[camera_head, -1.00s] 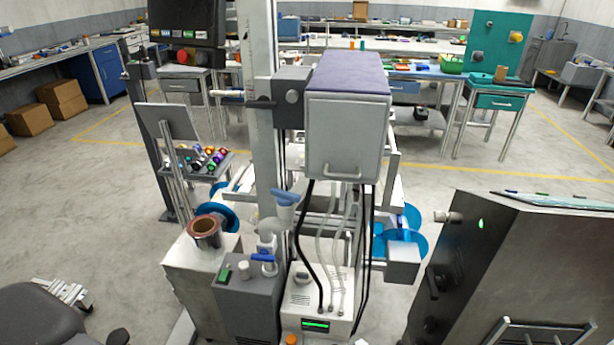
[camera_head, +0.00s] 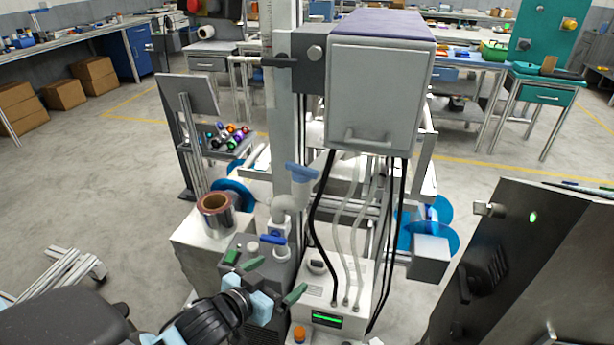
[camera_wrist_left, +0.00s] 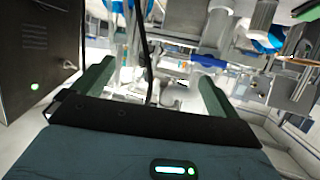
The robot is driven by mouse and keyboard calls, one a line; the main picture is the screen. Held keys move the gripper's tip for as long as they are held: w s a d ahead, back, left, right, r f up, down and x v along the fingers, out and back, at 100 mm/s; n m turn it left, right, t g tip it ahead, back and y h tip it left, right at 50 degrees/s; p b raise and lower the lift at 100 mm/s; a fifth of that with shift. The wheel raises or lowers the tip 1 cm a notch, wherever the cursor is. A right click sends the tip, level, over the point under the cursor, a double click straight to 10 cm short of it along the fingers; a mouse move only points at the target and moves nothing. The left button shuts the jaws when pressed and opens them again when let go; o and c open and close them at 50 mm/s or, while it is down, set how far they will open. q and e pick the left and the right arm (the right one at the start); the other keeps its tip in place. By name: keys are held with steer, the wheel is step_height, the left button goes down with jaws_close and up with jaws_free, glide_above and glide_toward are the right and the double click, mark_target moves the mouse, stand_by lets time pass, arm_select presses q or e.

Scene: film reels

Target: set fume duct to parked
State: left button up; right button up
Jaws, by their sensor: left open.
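What looks like the fume duct is a pale grey elbowed pipe (camera_head: 283,206) with a flared mouth and blue rim (camera_head: 302,172), rising beside the machine's column. A blue lever (camera_head: 272,239) sits on its lower part. My left gripper (camera_head: 274,278) comes in from the bottom, with two green fingers spread apart and empty, in front of and below the blue lever. In the left wrist view the open fingers (camera_wrist_left: 155,85) have nothing between them up close; a blue piece (camera_wrist_left: 208,61) shows beyond. My right gripper is not in view.
A large grey box (camera_head: 375,95) hangs on the column at right, with black cables and clear hoses below it. A copper-coloured roll (camera_head: 215,212) stands on a grey cabinet. A dark cabinet (camera_head: 515,265) stands at right. Open floor lies at left.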

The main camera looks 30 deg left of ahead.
arm_select(q)
steer(key=w+a+r+t+b, duration=0.2)
steer(key=w+r, duration=0.4)
steer(key=r, duration=0.1)
steer(key=t+b, duration=0.2)
glide_toward(300, 170)
steer(key=w, duration=0.3)
steer(key=shift+w+d+f+n+y+p, duration=0.1)
steer(key=shift+w+n+y+p, duration=0.1)
steer(key=shift+w, duration=0.1)
steer(key=shift+w+d+n+y+p, duration=0.1)
steer(key=shift+w+n, duration=0.1)
steer(key=shift+w, duration=0.15)
steer(key=w, duration=0.6)
steer(key=shift+w+d, duration=0.25)
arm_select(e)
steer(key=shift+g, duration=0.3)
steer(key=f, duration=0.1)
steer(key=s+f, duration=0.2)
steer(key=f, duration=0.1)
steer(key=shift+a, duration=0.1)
arm_select(q)
steer(key=c, duration=1.4)
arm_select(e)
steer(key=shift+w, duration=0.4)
